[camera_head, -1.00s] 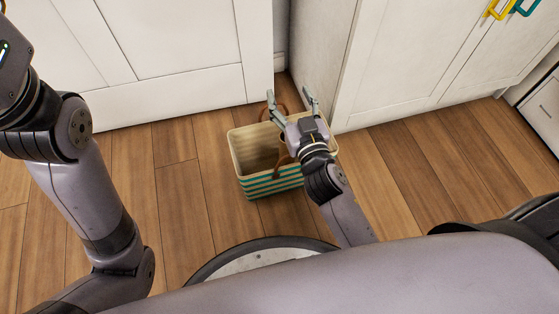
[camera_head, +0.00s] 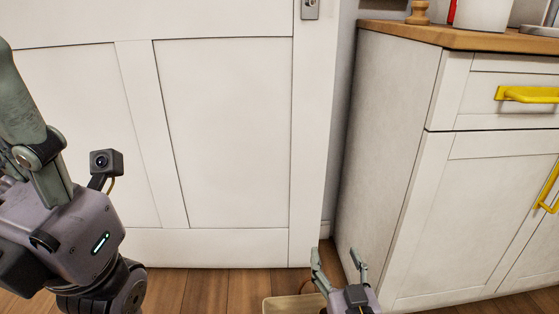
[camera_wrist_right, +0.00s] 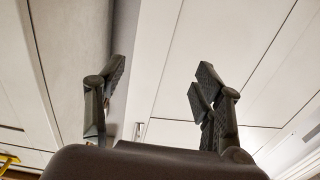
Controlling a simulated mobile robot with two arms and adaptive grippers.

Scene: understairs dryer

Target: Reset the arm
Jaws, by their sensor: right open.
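In the right wrist view the open fingers (camera_wrist_right: 160,95) point up toward white panels. My left arm stands at the left of the head view, with a small camera on it. Its gripper is partly in view at the upper left (camera_head: 30,130), with its fingertips cut off by the frame.
A white panelled door (camera_head: 225,130) stands behind. A white cabinet (camera_head: 480,200) with yellow handles (camera_head: 528,94) is at the right, under a wooden counter (camera_head: 470,38). A strip of wooden floor (camera_head: 205,292) shows at the bottom.

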